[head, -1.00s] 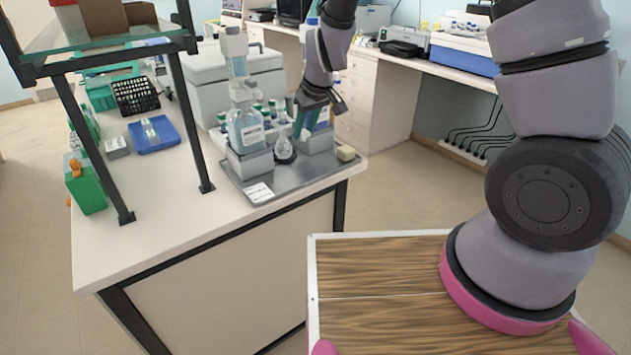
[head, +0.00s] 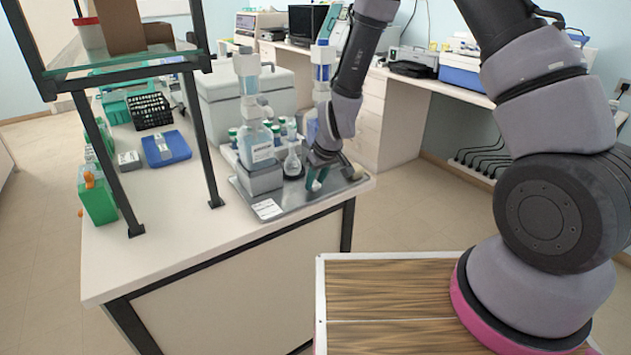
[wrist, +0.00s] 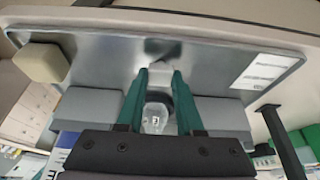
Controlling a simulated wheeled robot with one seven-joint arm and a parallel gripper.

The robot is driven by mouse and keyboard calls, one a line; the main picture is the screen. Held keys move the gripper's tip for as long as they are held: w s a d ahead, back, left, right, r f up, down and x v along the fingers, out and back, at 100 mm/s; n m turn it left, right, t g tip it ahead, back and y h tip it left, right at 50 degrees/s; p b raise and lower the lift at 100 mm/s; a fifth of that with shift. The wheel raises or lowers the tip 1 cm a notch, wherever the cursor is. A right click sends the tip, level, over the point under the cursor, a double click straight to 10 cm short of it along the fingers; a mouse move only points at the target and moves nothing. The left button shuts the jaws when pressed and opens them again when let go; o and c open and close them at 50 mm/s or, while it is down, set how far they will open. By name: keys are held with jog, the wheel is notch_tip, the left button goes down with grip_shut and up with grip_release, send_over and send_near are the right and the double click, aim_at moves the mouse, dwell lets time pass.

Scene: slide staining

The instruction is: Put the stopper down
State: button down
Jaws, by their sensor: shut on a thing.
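My gripper (head: 316,184) is low over the front right part of the metal tray (head: 300,203). In the wrist view its two green fingers (wrist: 160,78) are closed on a small, pale, glassy stopper (wrist: 160,74), seen only indistinctly near the tips. The stopper cannot be made out in the head view. I cannot tell whether it touches the tray. A small clear flask (head: 292,164) stands on a dark base just left of my gripper.
A dispenser bottle (head: 256,143) stands on a grey block left of the flask. A beige block (wrist: 40,63) lies at the tray's corner. A white label (head: 267,209) lies at the tray's front left. Bare tray surrounds the fingertips.

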jog(key=shift+f, duration=0.15)
jog(key=c, duration=0.5)
grip_release()
jog(key=shift+c, duration=0.2)
